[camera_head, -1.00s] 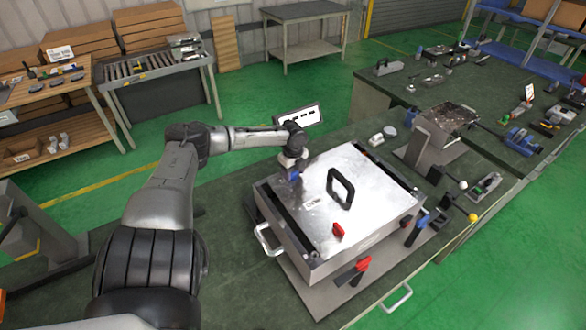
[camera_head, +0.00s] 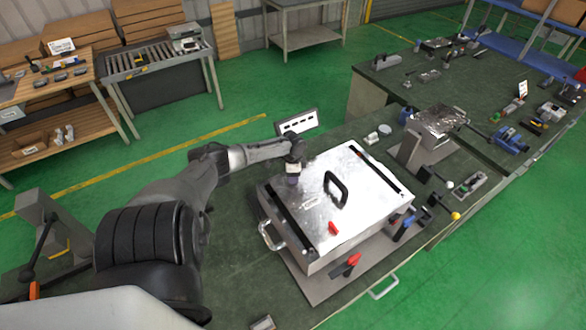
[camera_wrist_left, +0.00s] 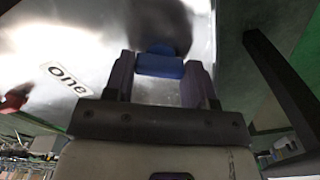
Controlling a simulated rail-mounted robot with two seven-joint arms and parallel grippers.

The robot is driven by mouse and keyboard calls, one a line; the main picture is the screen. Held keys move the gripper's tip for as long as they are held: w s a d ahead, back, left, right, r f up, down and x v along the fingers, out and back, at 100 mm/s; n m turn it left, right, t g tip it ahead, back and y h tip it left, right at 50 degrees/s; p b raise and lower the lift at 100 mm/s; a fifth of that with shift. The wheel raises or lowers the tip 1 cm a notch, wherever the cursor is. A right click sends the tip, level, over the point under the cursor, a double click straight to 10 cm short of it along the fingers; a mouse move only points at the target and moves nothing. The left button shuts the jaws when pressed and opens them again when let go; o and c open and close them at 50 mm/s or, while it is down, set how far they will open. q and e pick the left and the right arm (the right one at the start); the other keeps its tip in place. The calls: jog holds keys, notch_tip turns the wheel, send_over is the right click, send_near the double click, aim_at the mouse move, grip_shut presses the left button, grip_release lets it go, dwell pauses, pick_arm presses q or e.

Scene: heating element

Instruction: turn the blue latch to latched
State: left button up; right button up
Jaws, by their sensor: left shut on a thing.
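The heating element box (camera_head: 356,180) has a shiny metal lid with a black handle (camera_head: 335,190). My left gripper (camera_head: 293,180) is at the lid's far-left side, and it largely hides the blue latch in the head view. In the left wrist view, the blue latch (camera_wrist_left: 160,66) sits between the two fingers of my left gripper (camera_wrist_left: 159,78), which is shut on it. The latch is still on the lid's surface. A red latch (camera_head: 333,228) is on the lid's near side. My right gripper is not in view.
A red-handled clamp (camera_head: 349,263) and a blue-handled clamp (camera_head: 404,228) stand along the box's near and right sides. A slotted panel (camera_head: 297,122) stands behind my left wrist. A lidded metal block (camera_head: 438,121) and small parts occupy the bench to the right.

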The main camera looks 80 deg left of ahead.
pick_arm(q)
jog(key=n+p, duration=0.3)
jog(key=n, duration=0.1)
jog(key=shift+n, duration=0.3)
jog(key=shift+n+p, duration=0.35)
jog(key=shift+n, duration=0.15)
jog(key=o, duration=0.9)
jog(key=shift+o, duration=0.2)
jog(key=shift+r, duration=0.3)
notch_tip(320, 180, up, 13)
jog(key=p, duration=0.1)
